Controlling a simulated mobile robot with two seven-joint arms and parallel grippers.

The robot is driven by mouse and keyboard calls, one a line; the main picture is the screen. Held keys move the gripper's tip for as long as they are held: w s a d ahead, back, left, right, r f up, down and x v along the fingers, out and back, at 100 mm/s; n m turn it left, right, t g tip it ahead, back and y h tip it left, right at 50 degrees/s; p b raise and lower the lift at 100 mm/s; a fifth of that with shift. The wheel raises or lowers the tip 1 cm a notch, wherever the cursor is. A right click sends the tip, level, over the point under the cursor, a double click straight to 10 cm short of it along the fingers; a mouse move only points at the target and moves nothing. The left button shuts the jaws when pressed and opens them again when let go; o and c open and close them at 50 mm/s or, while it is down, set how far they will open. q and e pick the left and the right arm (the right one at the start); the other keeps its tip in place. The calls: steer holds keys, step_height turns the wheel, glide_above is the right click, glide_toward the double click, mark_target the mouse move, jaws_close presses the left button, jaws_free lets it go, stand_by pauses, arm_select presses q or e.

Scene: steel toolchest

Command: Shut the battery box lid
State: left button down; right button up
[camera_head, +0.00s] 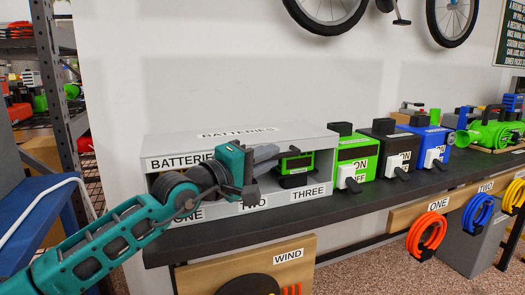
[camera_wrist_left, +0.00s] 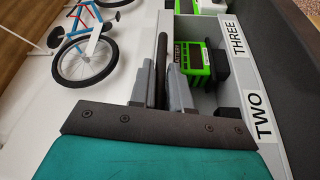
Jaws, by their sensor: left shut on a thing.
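The grey battery box (camera_head: 315,137) stands on the dark shelf against the wall, with BATTERIES labels and slots marked ONE, TWO and THREE. Its front is open, and a green battery (camera_head: 296,163) sits inside near slot three; it also shows in the wrist view (camera_wrist_left: 193,66). My left gripper (camera_head: 265,153) is at the upper front of the box, left of the battery. In the wrist view its grey fingers (camera_wrist_left: 163,85) are shut on a dark bar (camera_wrist_left: 162,50). Whether the bar is the lid's handle I cannot tell. My arm hides slot one and part of slot two. My right gripper is out of view.
Green (camera_head: 352,160), black (camera_head: 391,145) and blue (camera_head: 428,137) boxes with switches stand right of the battery box. Coloured hoses (camera_head: 428,236) hang below the shelf (camera_head: 350,208). A metal rack (camera_head: 52,85) and a blue surface (camera_head: 45,215) are at left.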

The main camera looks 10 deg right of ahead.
arm_select(q)
steer(key=shift+w+a, duration=0.15)
steer(key=c, duration=1.2)
jaws_free()
steer(key=shift+c, duration=0.2)
steer(key=shift+o, duration=0.4)
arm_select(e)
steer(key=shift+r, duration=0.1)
arm_select(q)
steer(key=shift+s+a, duration=0.15)
steer(key=shift+s, duration=0.1)
steer(key=r+p+v, duration=0.1)
steer(key=v, duration=1.1)
steer(key=shift+f+p, duration=0.3)
steer(key=shift+f, duration=0.25)
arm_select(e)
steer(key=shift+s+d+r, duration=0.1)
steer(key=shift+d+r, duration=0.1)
arm_select(q)
steer(key=shift+s, duration=0.15)
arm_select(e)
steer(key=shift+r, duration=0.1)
